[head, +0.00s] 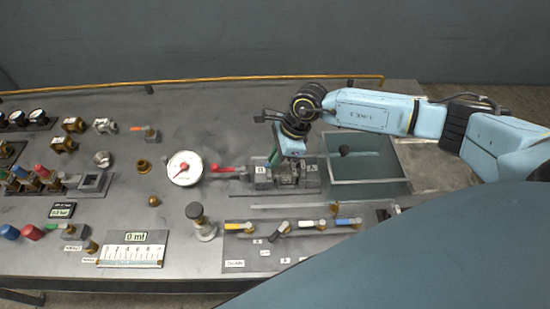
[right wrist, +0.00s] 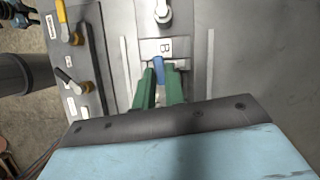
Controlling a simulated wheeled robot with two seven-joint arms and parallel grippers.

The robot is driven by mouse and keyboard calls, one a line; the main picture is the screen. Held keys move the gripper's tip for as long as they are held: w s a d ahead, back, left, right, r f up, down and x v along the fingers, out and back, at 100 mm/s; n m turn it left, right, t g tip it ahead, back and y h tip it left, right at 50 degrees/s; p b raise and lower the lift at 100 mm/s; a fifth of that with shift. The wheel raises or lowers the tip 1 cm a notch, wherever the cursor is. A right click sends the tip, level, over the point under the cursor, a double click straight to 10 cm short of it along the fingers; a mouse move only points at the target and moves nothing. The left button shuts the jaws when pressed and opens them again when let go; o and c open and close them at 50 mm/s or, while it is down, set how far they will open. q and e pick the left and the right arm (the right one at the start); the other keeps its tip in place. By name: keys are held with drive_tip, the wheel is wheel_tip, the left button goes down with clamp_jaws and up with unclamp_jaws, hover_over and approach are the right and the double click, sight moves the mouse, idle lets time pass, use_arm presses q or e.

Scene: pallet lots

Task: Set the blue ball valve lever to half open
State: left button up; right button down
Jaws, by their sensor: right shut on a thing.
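In the head view my right gripper (head: 274,158) reaches down at the grey valve assembly (head: 287,177), which also bears a B plate. My left gripper is not in view.
A red lever (head: 228,169) and a white dial gauge (head: 185,168) stand to the left of the valve. A glass-walled tank (head: 368,188) is close on the right. A panel with several coloured levers (head: 290,240) lies in front. Many fittings crowd the bench's left.

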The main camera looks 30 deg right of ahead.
drive_tip(key=n+g+b, duration=0.1)
drive_tip(key=n+b, duration=0.1)
drive_tip(key=b, duration=0.1)
drive_tip(key=s+n+b, duration=0.1)
drive_tip(key=n+b, duration=0.1)
drive_tip(key=shift+a+f+n+g+b, duration=0.1)
drive_tip(key=shift+f+n+g+b, duration=0.05)
drive_tip(key=shift+n+g+b, duration=0.25)
drive_tip(key=shift+s+n+g+b, duration=0.2)
drive_tip(key=shift+n+g+b, duration=0.05)
drive_tip(key=shift+n+b, duration=0.45)
drive_tip(key=shift+s+n+g+b, duration=0.2)
drive_tip(key=shift+n+g+b, duration=0.05)
drive_tip(key=shift+n+b, duration=0.4)
drive_tip(key=shift+r, duration=0.2)
drive_tip(key=c, duration=1.5)
unclamp_jaws()
drive_tip(key=shift+o, duration=0.2)
drive_tip(key=v, duration=1.3)
drive_tip(key=shift+r+b, duration=0.2)
drive_tip(key=shift+b, duration=0.2)
